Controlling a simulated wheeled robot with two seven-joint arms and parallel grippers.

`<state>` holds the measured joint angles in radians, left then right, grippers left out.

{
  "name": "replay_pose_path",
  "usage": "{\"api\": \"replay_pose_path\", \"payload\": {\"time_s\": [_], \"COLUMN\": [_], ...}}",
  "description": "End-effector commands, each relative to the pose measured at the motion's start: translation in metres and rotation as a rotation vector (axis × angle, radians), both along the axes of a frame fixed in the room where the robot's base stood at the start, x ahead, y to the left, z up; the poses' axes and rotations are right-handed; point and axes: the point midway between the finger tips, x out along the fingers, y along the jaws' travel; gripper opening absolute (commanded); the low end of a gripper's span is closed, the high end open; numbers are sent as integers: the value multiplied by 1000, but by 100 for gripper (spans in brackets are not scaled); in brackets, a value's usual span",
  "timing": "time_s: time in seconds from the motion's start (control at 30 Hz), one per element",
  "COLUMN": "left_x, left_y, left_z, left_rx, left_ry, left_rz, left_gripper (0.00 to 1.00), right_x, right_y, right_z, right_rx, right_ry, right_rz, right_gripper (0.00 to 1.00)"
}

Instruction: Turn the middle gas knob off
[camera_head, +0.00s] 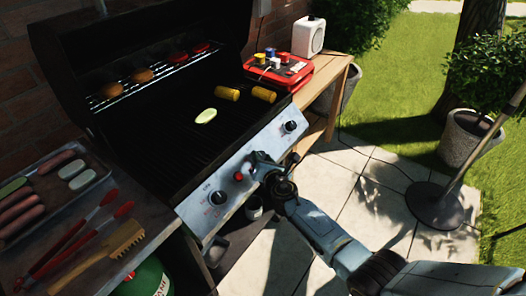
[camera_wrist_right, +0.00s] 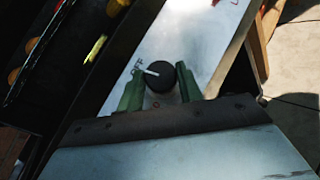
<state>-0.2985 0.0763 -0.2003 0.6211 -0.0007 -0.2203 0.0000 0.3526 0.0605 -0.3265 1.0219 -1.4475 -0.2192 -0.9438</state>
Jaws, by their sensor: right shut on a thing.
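The grill's grey front panel (camera_head: 268,148) carries a left black knob (camera_head: 218,197) and a right black knob (camera_head: 290,126). The middle knob is hidden behind my right gripper (camera_head: 256,167) in the head view. In the right wrist view this round black knob (camera_wrist_right: 160,77) sits between my two green fingers, and my gripper (camera_wrist_right: 160,84) is shut on it. The knob's white pointer mark points to the left and slightly up in that view. A red button (camera_head: 238,177) is on the panel just left of my gripper. My left gripper is not in view.
The open grill (camera_head: 165,130) holds patties, corn and a zucchini slice. Red tongs (camera_head: 75,240), a brush (camera_head: 112,247) and a sausage tray (camera_head: 92,186) lie on the left side shelf. A green gas bottle (camera_head: 148,281) stands below. A parasol base (camera_head: 440,207) stands right on open paving.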

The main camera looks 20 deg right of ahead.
Motion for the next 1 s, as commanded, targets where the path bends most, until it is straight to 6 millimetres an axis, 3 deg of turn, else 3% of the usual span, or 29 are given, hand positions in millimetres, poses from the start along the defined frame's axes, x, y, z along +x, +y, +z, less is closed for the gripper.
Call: {"api": "replay_pose_path", "payload": {"time_s": [0.23, 0.8, 0.83, 1.0], "left_x": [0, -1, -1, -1], "left_y": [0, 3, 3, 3], "left_z": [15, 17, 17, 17], "left_rx": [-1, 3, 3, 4], "left_ry": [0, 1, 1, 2], "left_rz": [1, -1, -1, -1], "left_gripper": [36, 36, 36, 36], "right_x": [2, 1, 1, 1], "right_y": [-1, -1, -1, 0], "right_z": [4, 3, 3, 2], "right_rx": [51, 65, 65, 65], "right_ry": [36, 49, 49, 51], "right_rz": [-70, -91, -90, -89], "right_gripper": [13, 13, 38, 57]}}
